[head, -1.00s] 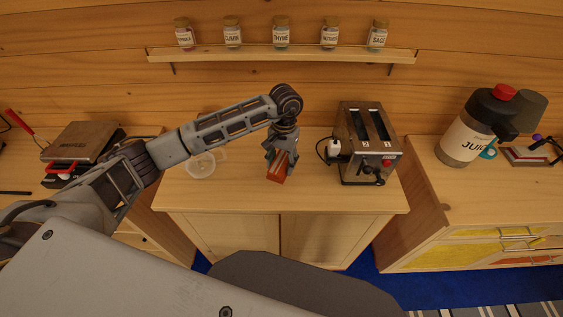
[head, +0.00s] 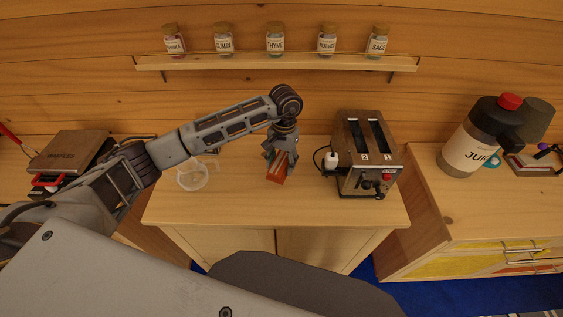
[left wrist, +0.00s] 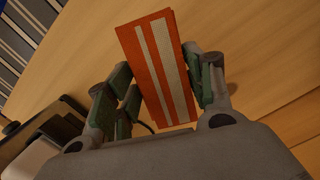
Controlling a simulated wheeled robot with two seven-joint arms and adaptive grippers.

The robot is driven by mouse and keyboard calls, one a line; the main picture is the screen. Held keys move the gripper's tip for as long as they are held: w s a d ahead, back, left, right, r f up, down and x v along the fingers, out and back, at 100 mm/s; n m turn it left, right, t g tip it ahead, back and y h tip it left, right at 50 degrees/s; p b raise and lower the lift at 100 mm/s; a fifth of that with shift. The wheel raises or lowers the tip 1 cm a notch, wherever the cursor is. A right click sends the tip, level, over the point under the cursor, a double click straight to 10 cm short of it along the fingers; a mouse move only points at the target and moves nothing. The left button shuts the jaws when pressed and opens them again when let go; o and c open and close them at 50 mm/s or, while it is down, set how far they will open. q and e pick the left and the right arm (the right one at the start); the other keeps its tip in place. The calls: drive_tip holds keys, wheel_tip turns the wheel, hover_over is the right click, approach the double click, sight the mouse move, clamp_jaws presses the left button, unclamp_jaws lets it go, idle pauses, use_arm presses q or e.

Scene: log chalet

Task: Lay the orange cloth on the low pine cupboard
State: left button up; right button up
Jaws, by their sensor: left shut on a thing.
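The orange cloth (left wrist: 158,62), folded with pale stripes, is held between the fingers of my left gripper (left wrist: 160,85). In the head view the cloth (head: 277,171) hangs below my left gripper (head: 281,155), over the top of the low pine cupboard (head: 235,208). Whether the cloth touches the cupboard top is hard to tell. The cupboard top is bare in front of the gripper. My right gripper is not in view.
A toaster (head: 367,152) stands at the right of the cupboard top, and a clear cup (head: 192,177) at its left. A shelf (head: 275,63) with spice jars is on the wall behind. A juice jug (head: 471,140) stands on the right counter.

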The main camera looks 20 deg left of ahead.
use_arm(q)
drive_tip(key=shift+f, duration=0.15)
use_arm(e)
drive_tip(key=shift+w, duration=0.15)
use_arm(q)
drive_tip(key=shift+f, duration=0.6)
drive_tip(key=shift+f+b, duration=0.75)
drive_tip(key=shift+f, duration=1.9)
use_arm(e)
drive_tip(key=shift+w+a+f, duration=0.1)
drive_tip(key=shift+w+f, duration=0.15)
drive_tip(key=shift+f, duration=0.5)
use_arm(q)
drive_tip(key=shift+f+b, duration=0.55)
drive_tip(key=shift+b, duration=0.05)
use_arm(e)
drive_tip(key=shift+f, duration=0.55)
use_arm(q)
drive_tip(key=o, duration=1)
